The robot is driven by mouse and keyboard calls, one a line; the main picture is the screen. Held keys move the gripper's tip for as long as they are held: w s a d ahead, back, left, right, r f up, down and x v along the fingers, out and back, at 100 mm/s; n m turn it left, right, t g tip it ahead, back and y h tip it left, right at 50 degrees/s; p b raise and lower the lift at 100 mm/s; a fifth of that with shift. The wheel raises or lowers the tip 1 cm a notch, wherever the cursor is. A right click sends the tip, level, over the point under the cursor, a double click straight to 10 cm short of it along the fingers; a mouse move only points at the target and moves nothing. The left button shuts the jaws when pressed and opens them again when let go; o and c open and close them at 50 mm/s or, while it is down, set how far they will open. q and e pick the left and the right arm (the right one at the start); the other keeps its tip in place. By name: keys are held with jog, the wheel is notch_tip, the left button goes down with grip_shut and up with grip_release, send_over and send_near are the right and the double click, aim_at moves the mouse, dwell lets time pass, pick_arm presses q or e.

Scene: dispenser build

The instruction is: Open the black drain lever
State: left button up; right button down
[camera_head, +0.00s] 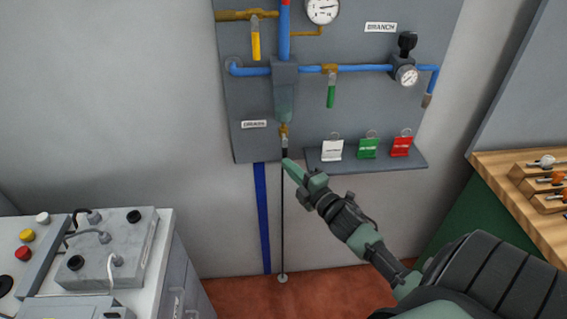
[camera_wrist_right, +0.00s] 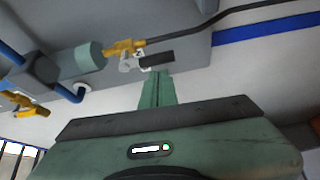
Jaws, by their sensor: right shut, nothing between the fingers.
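The black drain lever (camera_wrist_right: 157,58) shows in the right wrist view beside a brass drain valve (camera_wrist_right: 122,48), under the greenish bowl (camera_wrist_right: 90,55). Its black grip points roughly along the drain tube. In the head view the brass valve (camera_head: 283,130) sits below the bowl (camera_head: 284,105), and the lever (camera_head: 285,151) hangs down, partly hidden by my gripper. My right gripper (camera_head: 288,163) is shut and empty, its tips at the lever's lower end. The fingertips also show in the right wrist view (camera_wrist_right: 161,74), right by the grip; I cannot tell whether they touch it. My left gripper is out of view.
A shelf (camera_head: 375,163) with white, green and red tagged padlocks is right of the valve. Yellow (camera_head: 256,42) and green (camera_head: 331,92) levers hang higher on the panel. A thin drain tube (camera_head: 282,220) runs to the floor. A grey machine stands lower left, a wooden bench right.

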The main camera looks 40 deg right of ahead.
jog(key=shift+s+a+b, duration=0.1)
jog(key=shift+s+b, duration=0.3)
jog(key=shift+s, duration=2)
jog(key=s+a+f+m+g, duration=0.1)
jog(key=s+f+m+g, duration=0.25)
jog(key=f, duration=0.85)
jog(key=s+a+f+m+g+h, duration=0.1)
jog(key=s+a+f+m+g, duration=0.3)
jog(key=f, duration=0.7)
jog(key=s+d+f+m+g, duration=0.15)
jog(key=s+f, duration=0.35)
jog(key=f, duration=0.7)
jog(key=s+a+f+m+g, duration=0.2)
jog(key=s+a+f, duration=0.2)
jog(key=s, duration=0.6)
jog(key=s+a+f+m+g+y, duration=0.1)
jog(key=s+a+f+g, duration=0.2)
jog(key=s+a+f, duration=0.2)
jog(key=s+a+f+m+g, duration=0.2)
jog(key=s+f, duration=0.8)
jog(key=s, duration=0.5)
jog(key=shift+a+m+g, duration=0.3)
jog(key=shift+a+g, duration=0.4)
jog(key=shift+a, duration=0.55)
